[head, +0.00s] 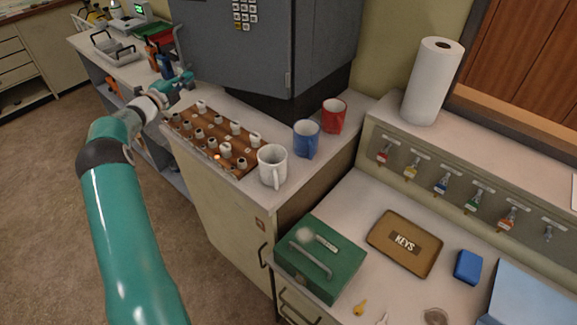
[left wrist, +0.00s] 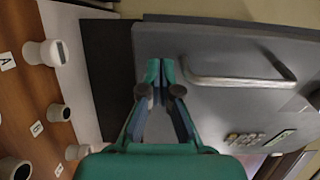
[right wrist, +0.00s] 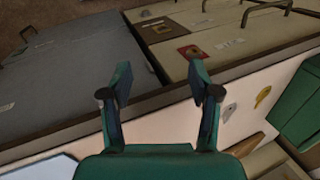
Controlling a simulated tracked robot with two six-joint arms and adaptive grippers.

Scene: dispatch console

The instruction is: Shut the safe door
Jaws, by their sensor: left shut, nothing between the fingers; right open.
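The dark grey safe (head: 325,40) stands on the counter at the top of the head view, cut off by the frame. Its door (head: 230,55) carries a keypad, and the left wrist view shows the door (left wrist: 225,45) with a bar handle (left wrist: 240,80). I cannot tell whether the door is fully shut or slightly ajar. My left gripper (head: 187,78) is shut and empty, beside the door's lower left edge; its fingertips (left wrist: 160,68) are in front of the door face. My right gripper (right wrist: 162,80) is open and empty above the desk front, outside the head view.
A wooden switchboard (head: 212,140) with several white knobs lies below the door. White (head: 272,165), blue (head: 306,138) and red (head: 333,115) mugs stand to its right.

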